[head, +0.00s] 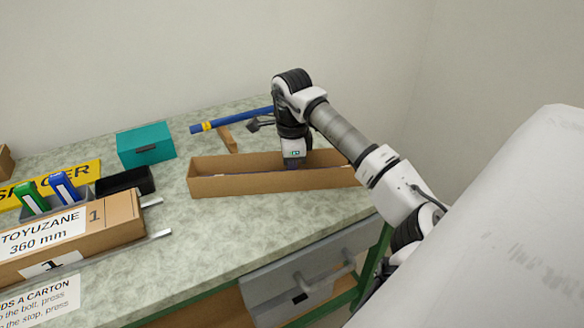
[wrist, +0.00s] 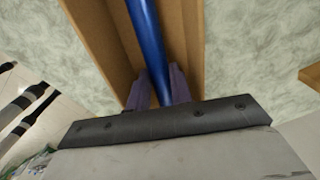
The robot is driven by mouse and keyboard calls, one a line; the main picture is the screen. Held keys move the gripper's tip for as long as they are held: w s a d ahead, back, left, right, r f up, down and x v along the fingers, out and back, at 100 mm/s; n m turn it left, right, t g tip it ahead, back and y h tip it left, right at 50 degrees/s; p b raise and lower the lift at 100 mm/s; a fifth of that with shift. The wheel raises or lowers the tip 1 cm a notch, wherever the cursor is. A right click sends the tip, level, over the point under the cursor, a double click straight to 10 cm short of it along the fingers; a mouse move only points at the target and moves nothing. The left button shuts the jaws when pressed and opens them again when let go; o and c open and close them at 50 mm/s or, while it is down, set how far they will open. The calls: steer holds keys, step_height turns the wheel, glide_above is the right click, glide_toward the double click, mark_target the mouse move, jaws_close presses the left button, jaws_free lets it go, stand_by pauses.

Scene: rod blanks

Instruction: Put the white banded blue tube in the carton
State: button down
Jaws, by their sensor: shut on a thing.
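The carton (head: 235,184) is a long open brown box on the table. My gripper (head: 292,165) points down into it, with the fingertips hidden behind its near wall. In the wrist view my gripper (wrist: 158,88) is shut on a blue tube (wrist: 146,35). The tube runs lengthwise between the carton walls (wrist: 90,40). No white band shows on the visible part, and I cannot tell whether the tube touches the carton floor.
Another blue tube with a yellow band (head: 222,122) lies behind the carton, near a wooden block (head: 228,140). A teal box (head: 146,145), a black tray (head: 125,183) and a labelled long box (head: 75,235) stand to the left. The table in front of the carton is clear.

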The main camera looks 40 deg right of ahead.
steer(key=shift+f, duration=0.15)
steer(key=c, duration=1.5)
jaws_free()
step_height(320, 180, up, 12)
steer(key=shift+r, duration=0.2)
